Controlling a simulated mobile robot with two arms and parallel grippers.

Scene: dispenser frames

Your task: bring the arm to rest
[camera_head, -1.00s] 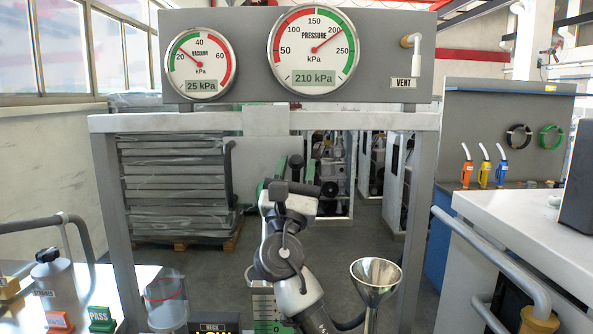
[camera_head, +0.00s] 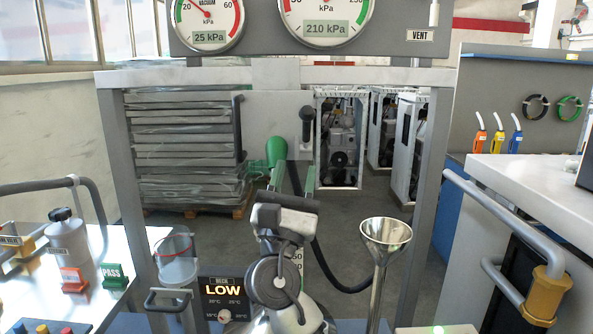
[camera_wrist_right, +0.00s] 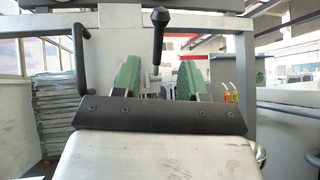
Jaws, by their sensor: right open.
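My right gripper (camera_head: 293,172) stands low in the middle of the head view, pointing away from me toward the grey panel. Its two green-padded fingers are apart with nothing between them. They also show in the right wrist view (camera_wrist_right: 159,76), spread beyond the dark bar of the gripper. A black-handled lever (camera_head: 308,122) on the panel lies beyond the fingers; it also shows in the right wrist view (camera_wrist_right: 159,32), above the gap between them. I cannot tell how far it is from the fingertips. My left gripper is not in view.
A steel funnel (camera_head: 386,234) stands right of my arm, with a dark hose between. A display reading LOW (camera_head: 225,294) and a clear container (camera_head: 176,262) stand to the left. A metal frame (camera_head: 142,180) surrounds the panel; a handrail (camera_head: 500,222) edges the right-hand unit.

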